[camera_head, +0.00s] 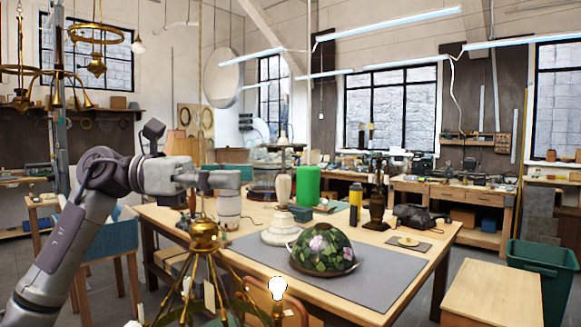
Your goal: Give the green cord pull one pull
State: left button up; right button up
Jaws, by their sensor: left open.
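A bright green rounded cylinder (307,186) shows over the back of the worktable. It is the plainest green piece in view, but no cord on it can be made out, so I cannot tell whether it is the cord pull. A cream-coloured piece (284,186) is just left of it. My left gripper (232,180) reaches in from the left and points right, at about the same height in the picture. It is open, and a clear gap shows between it and the green cylinder. My right gripper is out of view.
A brass lamp frame (205,237) with a glowing bulb (277,289) stands close in front. The worktable holds a grey mat (385,290), a floral glass shade (322,250), a yellow flask (355,200) and a dark lamp base (377,205). A green bin (540,262) stands at right.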

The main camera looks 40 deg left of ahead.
aim_at(308, 178)
pick_arm(q)
jog(key=p+x, duration=0.2)
jog(key=x, duration=0.3)
jog(key=p+x, duration=0.3)
jog(key=x, duration=0.1)
jog(key=shift+w+d+r, duration=0.2)
jog(key=shift+w+d, duration=0.05)
jog(key=shift+w, duration=0.1)
jog(key=shift+w+d+p, duration=0.15)
jog(key=shift+d+p, duration=0.15)
jog(key=shift+w+d+f, duration=0.2)
jog(key=shift+d, duration=0.1)
grip_shut()
jog(key=shift+f, duration=0.1)
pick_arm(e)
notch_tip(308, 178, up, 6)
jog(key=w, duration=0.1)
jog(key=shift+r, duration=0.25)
